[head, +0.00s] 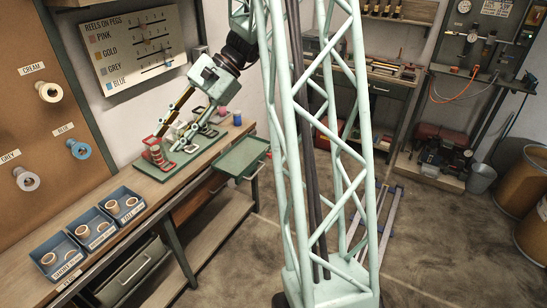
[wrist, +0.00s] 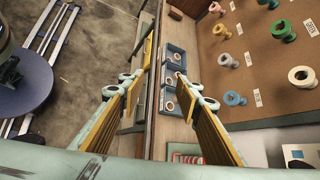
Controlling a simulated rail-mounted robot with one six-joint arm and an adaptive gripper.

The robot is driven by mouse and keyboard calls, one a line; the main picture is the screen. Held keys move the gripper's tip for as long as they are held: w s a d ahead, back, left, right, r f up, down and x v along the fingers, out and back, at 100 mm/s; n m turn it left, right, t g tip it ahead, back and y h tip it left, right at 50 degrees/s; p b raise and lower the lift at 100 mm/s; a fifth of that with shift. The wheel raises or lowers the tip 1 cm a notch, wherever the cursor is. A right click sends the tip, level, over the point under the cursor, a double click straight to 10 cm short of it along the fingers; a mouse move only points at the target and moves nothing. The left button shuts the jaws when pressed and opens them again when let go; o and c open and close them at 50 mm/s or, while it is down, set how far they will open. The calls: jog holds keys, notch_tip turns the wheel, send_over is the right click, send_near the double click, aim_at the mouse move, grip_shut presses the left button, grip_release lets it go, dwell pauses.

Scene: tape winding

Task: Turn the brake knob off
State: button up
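A small winding device stands on a green base (head: 172,166) on the wooden bench, with red handles and a red spool stack (head: 155,155) at its left side. I cannot pick out the brake knob in either view; the parts are small and partly behind my gripper. My gripper (head: 174,132) hangs over the device, its fingers spread and pointing down and left. In the wrist view my gripper (wrist: 160,84) is open, with nothing between the fingers. A red-edged part (wrist: 186,157) of the device shows at the bottom.
Several blue bins (head: 92,228) with rings stand along the bench's near end. A green tray (head: 241,158) sticks out from the bench's front edge. A brown pegboard (head: 38,110) holds spools on the left wall. A blue cup (head: 237,118) stands right of the device.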

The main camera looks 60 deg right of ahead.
jog(key=w+d+f+m+t, duration=0.1)
jog(key=d+f+m+t, duration=0.2)
jog(key=d+f, duration=0.5)
jog(key=w+d+f+m+t, duration=0.1)
jog(key=d+f+m+t, duration=0.2)
jog(key=d, duration=0.8)
jog(key=d+f+m+t, duration=0.2)
jog(key=d+f+m, duration=0.1)
jog(key=d+f, duration=0.55)
jog(key=s+d+f+m+t+h, duration=0.3)
jog(key=s+d+f, duration=0.4)
jog(key=d+f, duration=0.3)
jog(key=s+d+f+m+t+h, duration=0.3)
jog(key=s+d+f+m+h, duration=0.2)
jog(key=d+f, duration=0.6)
jog(key=s+d+m, duration=0.2)
jog(key=s+d, duration=0.1)
jog(key=shift+s+d+f, duration=0.15)
jog(key=shift+d+f, duration=0.1)
jog(key=shift+d, duration=0.15)
jog(key=w+a, duration=0.1)
jog(key=w, duration=1.2)
jog(key=shift+w+b, duration=0.4)
jog(key=shift+b, duration=0.05)
jog(key=shift+c, duration=0.7)
jog(key=c, duration=0.7)
